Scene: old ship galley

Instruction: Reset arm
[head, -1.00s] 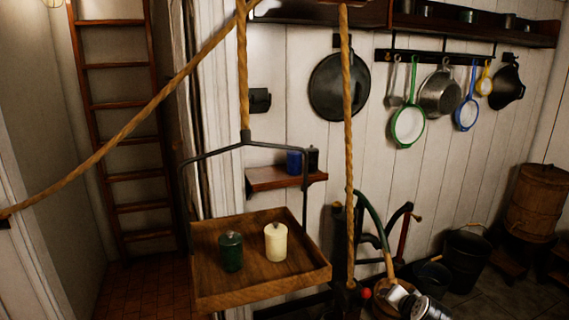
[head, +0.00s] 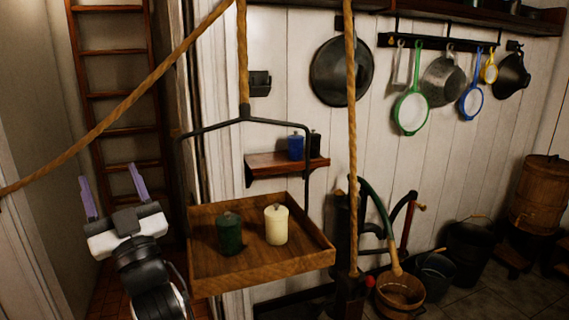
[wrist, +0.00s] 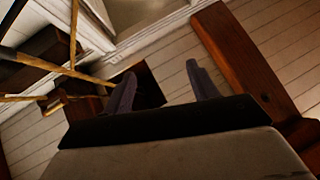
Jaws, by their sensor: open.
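My gripper (head: 114,190) is at the lower left in the head view, left of the hanging wooden tray and apart from it. Its two fingers point up and stand apart with nothing between them. In the wrist view the open fingers (wrist: 164,90) also show empty, with planked wall and dark wood beyond. The hanging tray (head: 262,278) holds a dark green canister (head: 230,235) and a cream canister (head: 276,225), both upright.
Ropes (head: 351,130) hang by the tray, and one slants across the upper left. A ladder (head: 120,135) stands behind my gripper. A small shelf (head: 265,167) holds a blue canister (head: 295,147) and a dark one. Pans hang right; buckets (head: 400,298) stand below.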

